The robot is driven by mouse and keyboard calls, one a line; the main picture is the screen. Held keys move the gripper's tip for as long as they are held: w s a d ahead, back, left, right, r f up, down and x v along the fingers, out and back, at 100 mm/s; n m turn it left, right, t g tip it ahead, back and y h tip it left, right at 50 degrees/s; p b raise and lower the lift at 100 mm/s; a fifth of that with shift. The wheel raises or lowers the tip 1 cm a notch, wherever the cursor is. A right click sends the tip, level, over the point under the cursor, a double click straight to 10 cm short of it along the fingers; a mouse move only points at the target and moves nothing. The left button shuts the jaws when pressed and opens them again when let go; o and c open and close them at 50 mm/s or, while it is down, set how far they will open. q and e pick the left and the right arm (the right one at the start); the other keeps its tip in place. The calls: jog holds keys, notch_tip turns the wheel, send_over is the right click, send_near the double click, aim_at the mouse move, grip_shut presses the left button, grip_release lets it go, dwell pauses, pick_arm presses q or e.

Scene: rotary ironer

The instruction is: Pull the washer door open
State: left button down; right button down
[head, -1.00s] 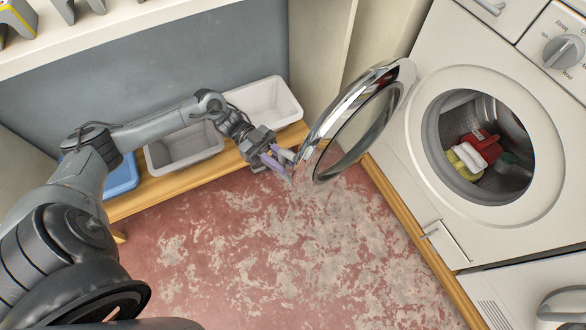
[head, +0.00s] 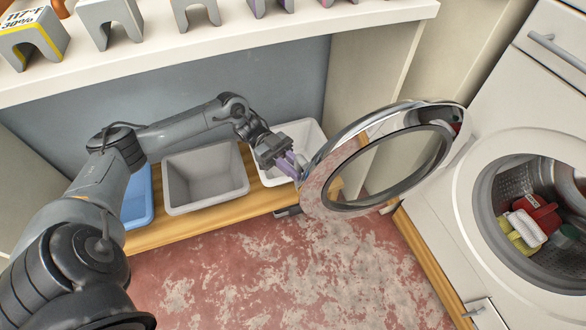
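The washer door (head: 318,190), a round ring with a chrome rim and glass centre, stands swung wide open to the left of the washer (head: 455,215). The round drum opening (head: 520,180) is uncovered, with red, white, yellow and green items inside. My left gripper (head: 296,166), with purple fingers, is at the door's left rim, the side away from the washer. The fingertips are partly hidden by the rim, so I cannot tell whether they grip it or only touch it. My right gripper is not in view.
A blue bin (head: 138,197), a grey bin (head: 206,178) and a white bin (head: 304,137) stand on a low wooden shelf (head: 235,208) behind my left arm. A white shelf (head: 240,49) with several arch-shaped blocks runs above. The red, worn floor (head: 290,270) is clear.

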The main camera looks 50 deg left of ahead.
pick_arm(q)
jog(key=shift+d+f, duration=0.1)
jog(key=c, duration=1.3)
grip_release()
jog(key=shift+c, duration=0.2)
jog(key=shift+o, duration=1.2)
jog(key=shift+w+d, duration=0.15)
jog(key=shift+w, duration=0.05)
jog(key=shift+w+d, duration=0.1)
jog(key=shift+w, duration=0.05)
jog(key=shift+s+a, duration=0.25)
jog(key=shift+a, duration=0.1)
jog(key=a+b, duration=0.8)
jog(key=a, duration=0.2)
jog(key=shift+s, duration=0.25)
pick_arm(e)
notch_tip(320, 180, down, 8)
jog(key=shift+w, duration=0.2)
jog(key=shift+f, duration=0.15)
